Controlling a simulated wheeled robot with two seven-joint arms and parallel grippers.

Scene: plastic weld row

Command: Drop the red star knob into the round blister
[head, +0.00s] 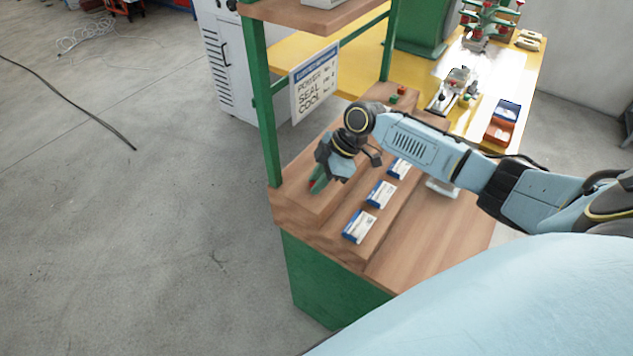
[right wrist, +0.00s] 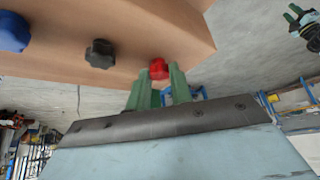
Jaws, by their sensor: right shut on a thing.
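The red star knob (right wrist: 158,68) is between the green fingertips of my right gripper (right wrist: 158,82), which is shut on it. I cannot tell whether the knob touches the wood. A gripper with green fingers, seemingly my left (right wrist: 294,14), shows small at the upper right of the right wrist view; its opening is unclear. I cannot make out the round blister; a pale piece (head: 441,188) is partly hidden behind my right arm.
A black knob (right wrist: 100,53) and a blue knob (right wrist: 12,32) sit on the wood beside the red one. Blue-and-white cards (head: 360,227) lie in a row on the middle step. A green post (head: 264,110) and a sign (head: 314,82) stand close by. The front right wood is clear.

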